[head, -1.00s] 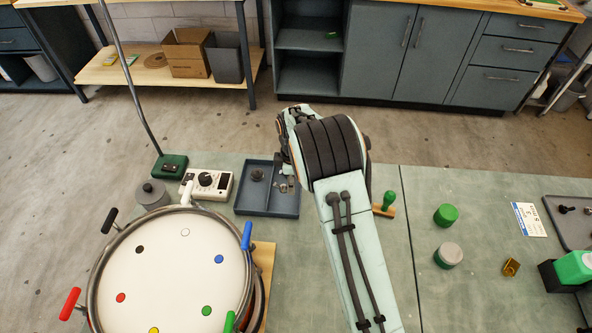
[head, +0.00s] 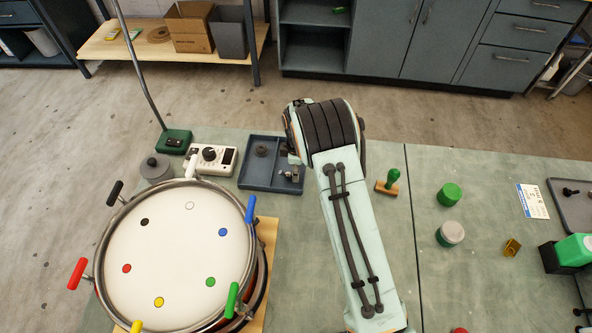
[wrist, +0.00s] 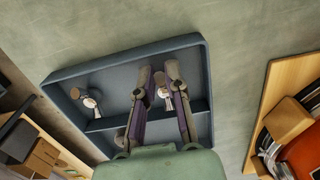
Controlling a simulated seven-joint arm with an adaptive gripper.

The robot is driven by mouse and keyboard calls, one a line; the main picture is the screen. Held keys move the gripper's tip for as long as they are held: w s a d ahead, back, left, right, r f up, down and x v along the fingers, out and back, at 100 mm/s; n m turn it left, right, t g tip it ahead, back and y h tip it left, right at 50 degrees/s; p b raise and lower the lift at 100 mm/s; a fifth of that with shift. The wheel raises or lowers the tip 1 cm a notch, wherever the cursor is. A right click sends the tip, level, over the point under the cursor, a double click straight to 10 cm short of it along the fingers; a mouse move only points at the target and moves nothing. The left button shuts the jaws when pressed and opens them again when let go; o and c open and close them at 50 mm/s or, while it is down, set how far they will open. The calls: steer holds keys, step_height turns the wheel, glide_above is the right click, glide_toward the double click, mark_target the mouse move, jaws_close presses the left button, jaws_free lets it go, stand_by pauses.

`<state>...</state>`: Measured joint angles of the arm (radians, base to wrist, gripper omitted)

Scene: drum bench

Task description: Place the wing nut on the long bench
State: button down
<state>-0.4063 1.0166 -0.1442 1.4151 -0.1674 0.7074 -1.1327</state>
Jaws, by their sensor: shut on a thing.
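My gripper (wrist: 166,78) reaches down into the blue-grey tray (wrist: 60,78) in the wrist view. Its two fingers are close together on a small pale metal piece, the wing nut (wrist: 163,92), which is partly covered by the fingers. A similar metal piece (wrist: 90,101) lies apart in the tray, to the left. In the head view the tray (head: 262,184) rests on the green bench (head: 300,230), and my arm hides most of the gripper there. Whether the wing nut touches the tray floor cannot be told.
A drum (head: 170,265) with coloured handles stands left of my arm. A white control box (head: 212,158) is beside the tray. A green-handled stamp (head: 389,181) and a green round container (head: 449,194) are to the right.

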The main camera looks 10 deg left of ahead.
steer(key=shift+f, duration=0.4)
steer(key=c, duration=1.1)
jaws_free()
steer(key=shift+o, duration=0.2)
